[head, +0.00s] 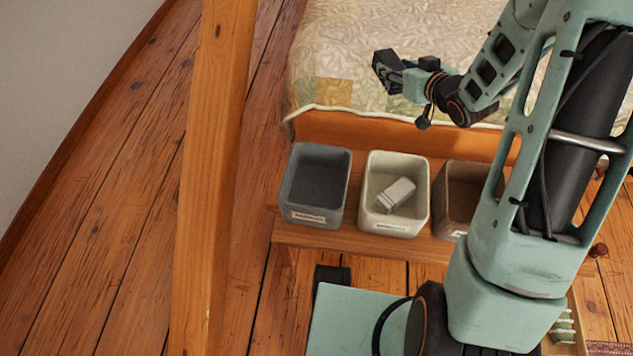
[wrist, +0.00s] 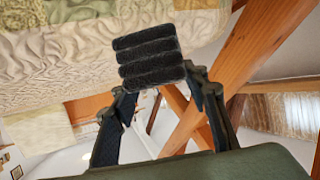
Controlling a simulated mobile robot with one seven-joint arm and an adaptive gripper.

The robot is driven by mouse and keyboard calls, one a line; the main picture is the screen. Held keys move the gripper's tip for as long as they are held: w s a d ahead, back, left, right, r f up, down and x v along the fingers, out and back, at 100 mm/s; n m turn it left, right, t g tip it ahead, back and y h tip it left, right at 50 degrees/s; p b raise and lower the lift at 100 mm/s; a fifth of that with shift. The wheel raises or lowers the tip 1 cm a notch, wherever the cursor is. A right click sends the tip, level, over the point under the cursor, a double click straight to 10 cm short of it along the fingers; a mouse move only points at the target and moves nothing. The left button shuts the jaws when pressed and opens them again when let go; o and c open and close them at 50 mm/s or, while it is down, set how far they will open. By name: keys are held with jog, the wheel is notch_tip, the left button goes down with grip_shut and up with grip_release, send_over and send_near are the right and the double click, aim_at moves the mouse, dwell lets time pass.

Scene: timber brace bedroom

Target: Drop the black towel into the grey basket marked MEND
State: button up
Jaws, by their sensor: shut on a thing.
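The black towel (wrist: 150,57) is folded into thick ribbed layers. In the wrist view it sits between the fingertips of my gripper (wrist: 165,92), which is shut on it. In the head view my gripper (head: 388,72) is above the bed's near side, up and to the right of the grey basket; the towel is hard to tell from the dark fingers there. The grey basket (head: 290,195) stands at the left end of a wooden bench, and its inside looks empty. Its front label is too small to read.
A cream basket (head: 413,222) holding a pale folded cloth (head: 396,194) stands beside the grey one. A brown basket (head: 458,190) is partly hidden behind my arm. The bench (head: 335,240) runs along the bed (head: 450,60). A timber brace (head: 213,170) rises left of the baskets.

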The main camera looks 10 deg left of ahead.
jog(key=s+a+f+n+g+y+p, duration=0.2)
jog(key=s+a+f+n+g+y, duration=0.15)
jog(key=s+a+f+n, duration=0.3)
jog(key=s+a+f+n+g+y+p, duration=0.25)
jog(key=s+a+f+g, duration=0.2)
jog(key=s+a, duration=0.4)
notch_tip(320, 180, down, 7)
jog(key=s+d+b, duration=0.1)
jog(key=d+b, duration=0.1)
jog(key=b, duration=0.3)
jog(key=shift+s, duration=0.3)
jog(key=o, duration=1.3)
jog(key=shift+o, duration=0.2)
jog(key=v, duration=1.2)
jog(key=shift+s, duration=0.15)
